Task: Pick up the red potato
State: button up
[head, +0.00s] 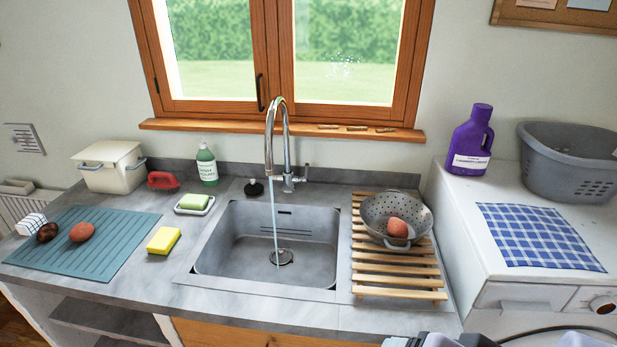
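A red potato (82,231) lies on the blue-green ridged mat (125,245) at the left of the counter. A second reddish potato (397,227) sits in the grey metal colander (374,208), on the wooden slatted rack right of the sink. A darker brown potato-like item (47,232) lies left of the first one, close beside it, with a small white checked thing behind it. My gripper's fingers are not visible; only grey and white parts, likely of my own arm, show at the bottom right edge.
Water runs from the tap (277,140) into the sink (220,255). A yellow sponge (163,240), soap on a dish (194,203), a green bottle (207,165) and a cream bin (110,168) stand around. At right are a purple bottle (470,142) and a grey basket (565,170).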

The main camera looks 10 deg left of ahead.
aim_at(48, 231)
jog(key=k+j+z, duration=0.1)
jog(key=j, duration=0.65)
jog(key=k+j, duration=0.1)
jog(key=j, duration=0.6)
jog(key=j+z, duration=0.2)
jog(key=j, duration=0.4)
jog(key=k+j+z, duration=0.15)
jog(key=j, duration=0.45)
jog(key=j+z, duration=0.2)
jog(key=j, duration=0.4)
jog(key=k+j+z, duration=0.15)
jog(key=j, duration=0.4)
jog(key=k+j+z, duration=0.2)
jog(key=j, duration=0.35)
jog(key=k+j+z, duration=0.2)
jog(key=j, duration=0.35)
jog(key=k+j+z, duration=0.15)
jog(key=j, duration=0.35)
jog(key=k+j+z, duration=0.2)
jog(key=k+j, duration=0.15)
jog(key=j, duration=0.45)
jog(key=k+j+z, duration=0.1)
jog(key=j, duration=0.35)
